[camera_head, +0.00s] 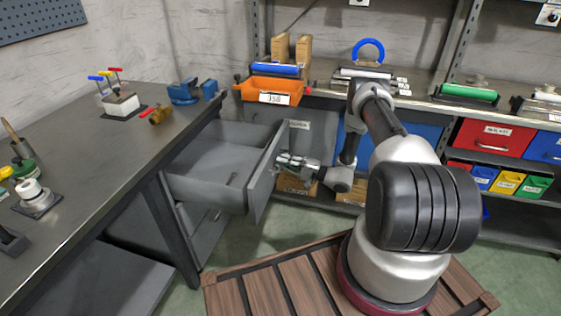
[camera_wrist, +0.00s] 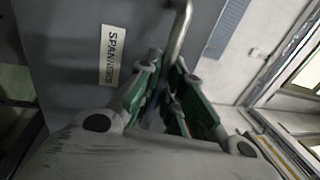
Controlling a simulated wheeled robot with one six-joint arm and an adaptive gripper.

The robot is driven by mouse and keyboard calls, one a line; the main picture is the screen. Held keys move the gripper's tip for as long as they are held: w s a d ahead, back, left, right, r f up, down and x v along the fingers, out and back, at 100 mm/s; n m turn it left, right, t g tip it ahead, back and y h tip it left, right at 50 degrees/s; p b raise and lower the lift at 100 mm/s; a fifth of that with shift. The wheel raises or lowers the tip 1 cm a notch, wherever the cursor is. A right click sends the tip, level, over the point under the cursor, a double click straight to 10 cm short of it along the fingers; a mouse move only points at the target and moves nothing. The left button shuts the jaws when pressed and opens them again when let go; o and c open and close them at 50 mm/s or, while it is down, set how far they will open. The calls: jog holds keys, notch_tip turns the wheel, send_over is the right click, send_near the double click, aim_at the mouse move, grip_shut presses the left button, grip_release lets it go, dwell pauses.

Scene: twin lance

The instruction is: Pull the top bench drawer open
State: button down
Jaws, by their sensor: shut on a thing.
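The top bench drawer (camera_head: 213,165) is pulled well out from under the workbench, and its grey inside looks empty. Its front panel (camera_head: 265,172) faces right, toward my arm. My gripper (camera_head: 292,162) is at the outer face of that panel. In the wrist view my gripper (camera_wrist: 172,85) has its green-padded fingers closed around the metal bar handle (camera_wrist: 180,32). The drawer front (camera_wrist: 75,50) fills the left there, with a label reading SPANNERS (camera_wrist: 110,55). The lower part of the handle is hidden between the fingers.
The dark workbench (camera_head: 95,165) carries a blue vise (camera_head: 185,92) and small tools. An orange bin (camera_head: 272,90) and a shelf rack with a red drawer (camera_head: 492,137) stand behind. A wooden slatted platform (camera_head: 275,285) lies under my base. Green floor shows below the drawer.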

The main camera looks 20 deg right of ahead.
jog(key=c, duration=1.5)
grip_release()
jog(key=v, duration=1.2)
